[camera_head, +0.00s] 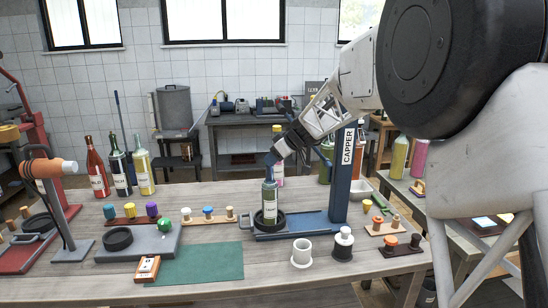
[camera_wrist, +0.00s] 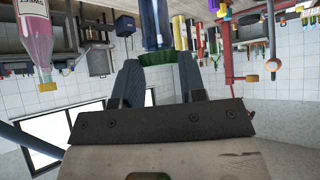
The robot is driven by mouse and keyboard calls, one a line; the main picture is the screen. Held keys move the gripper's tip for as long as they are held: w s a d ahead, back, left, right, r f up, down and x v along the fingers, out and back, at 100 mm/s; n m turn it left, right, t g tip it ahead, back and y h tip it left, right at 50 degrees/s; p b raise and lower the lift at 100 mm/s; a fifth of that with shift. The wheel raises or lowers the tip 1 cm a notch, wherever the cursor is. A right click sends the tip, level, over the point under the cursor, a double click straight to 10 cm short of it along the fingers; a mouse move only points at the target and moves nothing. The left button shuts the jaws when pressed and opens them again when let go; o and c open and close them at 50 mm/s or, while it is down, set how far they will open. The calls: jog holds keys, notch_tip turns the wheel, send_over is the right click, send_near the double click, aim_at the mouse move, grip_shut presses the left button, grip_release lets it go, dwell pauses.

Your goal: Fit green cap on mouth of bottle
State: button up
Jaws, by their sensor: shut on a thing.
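The bottle (camera_head: 269,206) stands upright in the black ring on the blue base of the capper (camera_head: 340,190). Its label faces me. My gripper (camera_head: 271,160) is tilted down over the bottle's mouth, its fingertips right at the top of the neck. In the wrist view the gripper (camera_wrist: 160,75) is shut on the green cap (camera_wrist: 158,56), which shows between the fingertips. The cap is too hidden in the head view to tell whether it touches the mouth.
A grey block with a black ring and green knob (camera_head: 164,225) stands left, beside a green mat (camera_head: 208,264). Bottles (camera_head: 120,170) stand at the back left. The pink bottle (camera_wrist: 38,45) is behind my gripper.

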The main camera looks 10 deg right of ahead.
jog(key=shift+f, duration=0.45)
dwell(0.4)
jog(key=o, duration=1)
jog(key=shift+c, duration=0.2)
jog(key=shift+d, duration=0.1)
jog(key=v, duration=0.7)
jog(key=shift+s+d+r, duration=0.15)
jog(key=shift+r, duration=0.1)
jog(key=shift+s, duration=0.1)
